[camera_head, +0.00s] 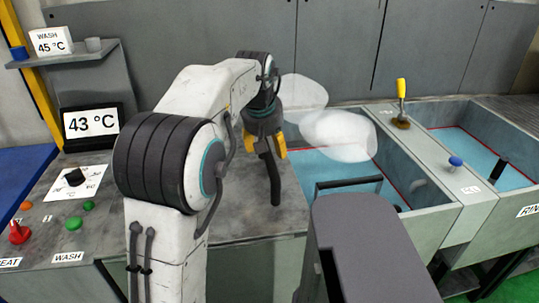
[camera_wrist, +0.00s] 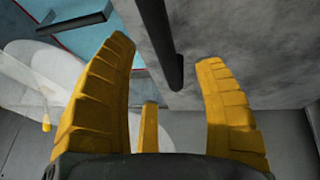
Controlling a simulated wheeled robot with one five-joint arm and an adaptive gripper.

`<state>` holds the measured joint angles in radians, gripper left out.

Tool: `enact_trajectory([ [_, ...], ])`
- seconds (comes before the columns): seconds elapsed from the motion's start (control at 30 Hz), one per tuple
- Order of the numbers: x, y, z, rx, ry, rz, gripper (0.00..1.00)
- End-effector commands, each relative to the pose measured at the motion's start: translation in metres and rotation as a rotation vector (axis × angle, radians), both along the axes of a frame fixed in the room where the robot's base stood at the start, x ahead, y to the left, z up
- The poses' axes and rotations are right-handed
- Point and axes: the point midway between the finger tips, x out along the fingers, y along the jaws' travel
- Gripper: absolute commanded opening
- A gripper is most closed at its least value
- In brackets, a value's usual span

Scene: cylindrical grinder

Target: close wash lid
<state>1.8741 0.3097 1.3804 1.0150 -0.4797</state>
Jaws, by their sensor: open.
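The wash tank (camera_head: 421,214) is open at the centre right, with blue water (camera_head: 322,172) showing. A grey slab (camera_head: 233,199), likely the wash lid, lies left of the water; its border with the counter is unclear. A dark bar (camera_head: 275,184), apparently its handle, stands out from it and also shows in the wrist view (camera_wrist: 160,42). My gripper (camera_head: 268,152) is above the slab at the bar's far end. In the wrist view my gripper (camera_wrist: 168,52) has its yellow fingers spread and empty. The bar's end lies just beyond the fingertips, apparently not touching them.
White steam puffs (camera_head: 340,135) hang over the tank. A black-handled basket (camera_head: 348,183) sits in it. A yellow-handled brush (camera_head: 401,103) stands on the divider before the rinse tank (camera_head: 474,155). A control panel with buttons (camera_head: 73,223) is at left.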

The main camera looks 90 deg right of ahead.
Motion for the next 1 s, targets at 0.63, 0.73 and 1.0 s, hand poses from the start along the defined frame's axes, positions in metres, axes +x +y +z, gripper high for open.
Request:
enact_trajectory([
  [0.63, -0.007, -0.024, -0.054, 0.000, -0.001, -0.002, 0.63],
  [0.73, -0.008, -0.024, -0.054, 0.000, -0.001, -0.002, 0.63],
  [1.0, -0.008, -0.024, -0.054, 0.000, -0.001, -0.002, 0.58],
])
